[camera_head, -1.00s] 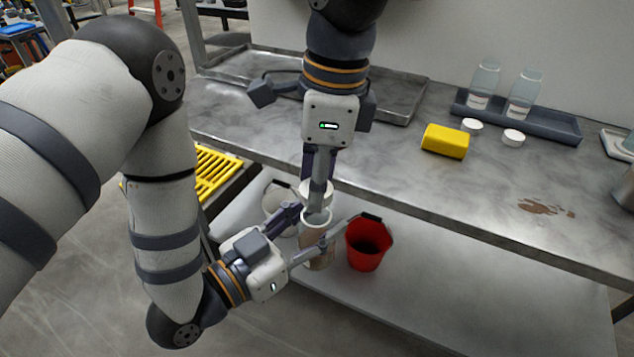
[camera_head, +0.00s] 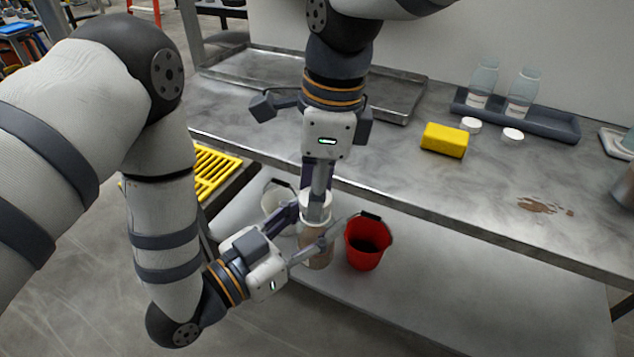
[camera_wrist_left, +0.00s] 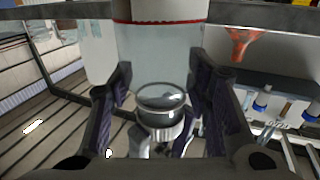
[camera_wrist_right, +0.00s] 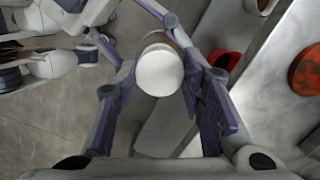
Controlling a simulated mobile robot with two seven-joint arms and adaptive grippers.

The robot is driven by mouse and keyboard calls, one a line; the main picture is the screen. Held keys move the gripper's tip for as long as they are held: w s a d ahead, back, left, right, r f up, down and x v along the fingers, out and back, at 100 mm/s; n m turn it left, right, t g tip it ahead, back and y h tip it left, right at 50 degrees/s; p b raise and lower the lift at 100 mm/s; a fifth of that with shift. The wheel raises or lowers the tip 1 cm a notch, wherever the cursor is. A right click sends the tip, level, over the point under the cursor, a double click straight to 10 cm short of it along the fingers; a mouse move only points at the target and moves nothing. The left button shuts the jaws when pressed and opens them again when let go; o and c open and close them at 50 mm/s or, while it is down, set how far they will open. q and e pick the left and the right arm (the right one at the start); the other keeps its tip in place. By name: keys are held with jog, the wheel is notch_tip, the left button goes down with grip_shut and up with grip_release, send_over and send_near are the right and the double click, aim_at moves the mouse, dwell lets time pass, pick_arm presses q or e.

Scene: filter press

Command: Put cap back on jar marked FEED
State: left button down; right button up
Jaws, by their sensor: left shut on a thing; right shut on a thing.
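My left gripper (camera_head: 298,237) is shut on an upright jar (camera_head: 318,249) with brownish contents, held in front of the bench edge. The jar's pale body fills the upper middle of the left wrist view (camera_wrist_left: 160,55); no FEED marking is readable. My right gripper (camera_head: 317,192) points down from above and is shut on a white cap (camera_head: 315,208). The cap is over the jar's mouth and hides it; I cannot tell whether it is seated or just above the rim. The right wrist view shows the round cap top (camera_wrist_right: 160,72) between the fingers.
A red bucket (camera_head: 366,246) stands on the lower shelf close right of the jar, a pale bucket (camera_head: 275,195) behind left. On the bench are a yellow block (camera_head: 445,140), two white caps (camera_head: 512,135), a tray (camera_head: 560,127) with two bottles, and a brown spill (camera_head: 543,206).

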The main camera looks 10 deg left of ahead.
jog(key=shift+f, duration=0.5)
jog(key=m, duration=0.3)
jog(key=o, duration=0.7)
jog(key=shift+o, duration=0.2)
jog(key=shift+r, duration=2.25)
jog(key=shift+c, duration=0.2)
